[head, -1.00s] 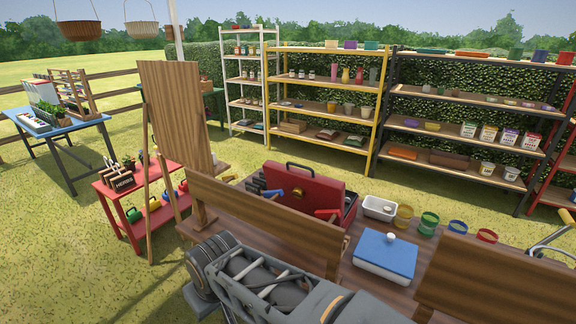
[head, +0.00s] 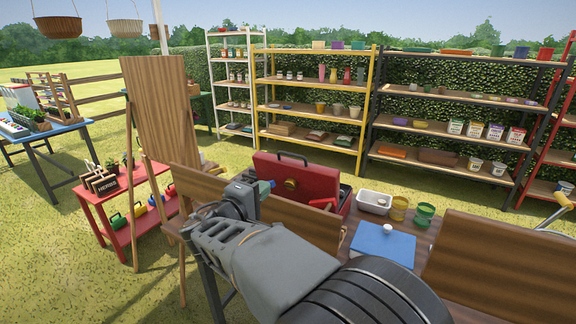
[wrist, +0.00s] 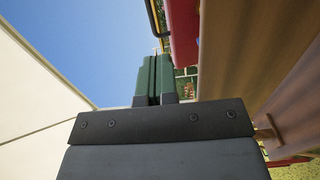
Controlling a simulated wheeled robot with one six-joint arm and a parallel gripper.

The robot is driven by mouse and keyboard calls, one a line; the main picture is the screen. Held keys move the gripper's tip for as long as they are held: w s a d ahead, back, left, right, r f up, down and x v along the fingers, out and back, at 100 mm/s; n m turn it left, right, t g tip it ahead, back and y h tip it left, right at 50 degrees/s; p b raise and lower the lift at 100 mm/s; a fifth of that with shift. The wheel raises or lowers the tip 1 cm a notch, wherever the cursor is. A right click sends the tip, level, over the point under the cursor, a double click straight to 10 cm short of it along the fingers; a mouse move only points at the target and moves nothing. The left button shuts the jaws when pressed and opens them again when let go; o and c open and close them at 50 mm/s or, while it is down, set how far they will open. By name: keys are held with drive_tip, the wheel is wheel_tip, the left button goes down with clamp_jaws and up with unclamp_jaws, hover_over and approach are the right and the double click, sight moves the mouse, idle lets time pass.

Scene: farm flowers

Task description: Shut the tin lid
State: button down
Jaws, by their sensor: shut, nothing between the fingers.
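A red metal tin (head: 346,200) stands on the bench with its red lid (head: 275,172) raised; the lid has a dark handle and a brass fitting. Its lower part is hidden by a wooden board and my arm. My gripper (head: 265,187) is shut and empty, with green fingers, in front of the lid's left part in the head view. In the wrist view the shut fingers (wrist: 153,80) point upward in the picture, with the red lid (wrist: 183,35) close on the right. I cannot tell whether they touch it.
Wooden boards (head: 490,265) stand along the bench's near edge. A blue-topped box (head: 383,243) with a white knob, a white tray (head: 374,202) and yellow and green rings (head: 424,214) sit to the right. A tall wooden panel (head: 155,110) stands left.

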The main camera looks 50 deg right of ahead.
drive_tip(key=p, duration=0.3)
approach(288, 159)
drive_tip(key=shift+t+h, duration=0.3)
drive_tip(key=d, duration=0.2)
drive_tip(key=s+d+r, duration=0.1)
drive_tip(key=d+r, duration=0.1)
drive_tip(key=d, duration=0.1)
drive_tip(key=shift+s+d+r, duration=0.15)
drive_tip(key=shift+d, duration=0.25)
drive_tip(key=shift+r, duration=0.1)
